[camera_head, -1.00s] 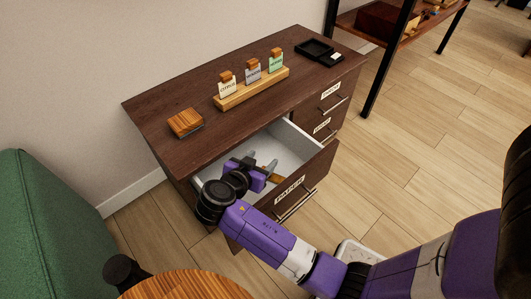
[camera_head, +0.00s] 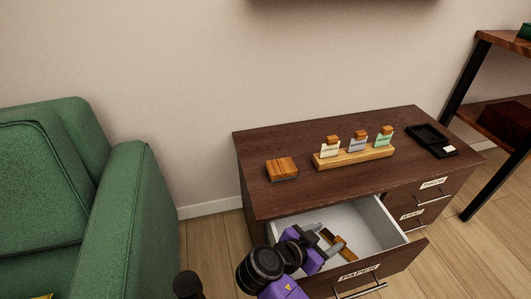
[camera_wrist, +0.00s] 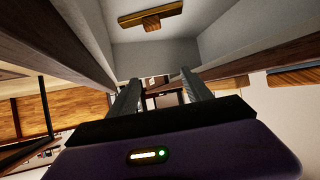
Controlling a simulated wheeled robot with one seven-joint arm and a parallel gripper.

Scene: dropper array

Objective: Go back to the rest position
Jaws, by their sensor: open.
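My gripper (camera_head: 314,230) is open and empty, at the open drawer of the dark wooden cabinet (camera_head: 300,208). In the wrist view its two fingers (camera_wrist: 160,90) stand apart with nothing between them. The drawer, labelled PAPER (camera_head: 392,272), is pulled out and has a pale interior. A wooden piece (camera_head: 341,243) lies inside the drawer, apart from the fingers. It also shows in the wrist view (camera_wrist: 150,17).
On the cabinet top are a wooden block (camera_head: 282,167), a wooden stand with several labelled cards (camera_head: 355,158) and a black tray (camera_head: 428,135). A green armchair (camera_head: 150,220) stands left. A dark-framed shelf (camera_head: 462,95) stands right.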

